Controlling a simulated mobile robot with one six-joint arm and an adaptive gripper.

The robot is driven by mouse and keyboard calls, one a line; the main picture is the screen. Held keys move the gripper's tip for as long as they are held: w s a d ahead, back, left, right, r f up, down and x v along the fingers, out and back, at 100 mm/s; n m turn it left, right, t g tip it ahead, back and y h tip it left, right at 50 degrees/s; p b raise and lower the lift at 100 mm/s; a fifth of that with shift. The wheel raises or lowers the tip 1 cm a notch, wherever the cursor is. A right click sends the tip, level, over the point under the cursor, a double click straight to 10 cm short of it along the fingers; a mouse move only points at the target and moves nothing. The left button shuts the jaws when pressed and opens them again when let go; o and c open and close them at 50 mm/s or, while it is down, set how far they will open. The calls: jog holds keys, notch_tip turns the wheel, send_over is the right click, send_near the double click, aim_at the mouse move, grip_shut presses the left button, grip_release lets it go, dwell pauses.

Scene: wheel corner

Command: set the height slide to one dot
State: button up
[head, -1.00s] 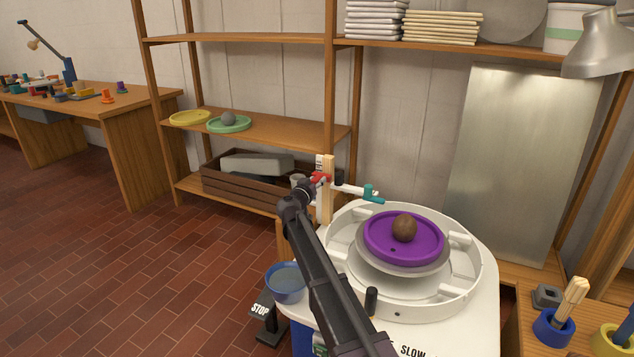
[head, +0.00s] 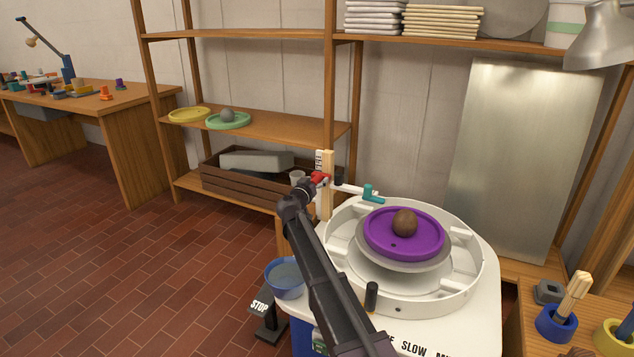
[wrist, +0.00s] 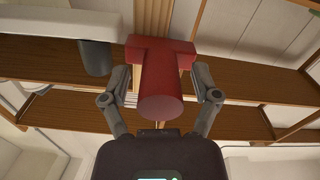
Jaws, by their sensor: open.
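The height slide is a red block (head: 320,179) on an upright wooden post (head: 327,200) at the back left of the potter's wheel. A white strip with dark marks (head: 318,161) runs on the post's upper part; the marks are too small to read. A white rod with a teal tip (head: 370,192) reaches right from the slide, above the wheel's rim. In the wrist view, the slide's red knob (wrist: 160,105) stands between the fingers of my gripper (wrist: 160,88), with a slim gap on each side. The gripper is open around the knob. My arm hides the post's lower left side.
A purple disc (head: 385,225) with a brown clay ball (head: 405,222) sits on the wheel head inside the white splash pan (head: 455,300). A blue bowl (head: 285,279) stands left of my arm. Shelving (head: 265,133) stands close behind the post.

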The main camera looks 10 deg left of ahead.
jog(key=shift+s, duration=0.1)
jog(key=v, duration=1.2)
jog(key=shift+r, duration=0.15)
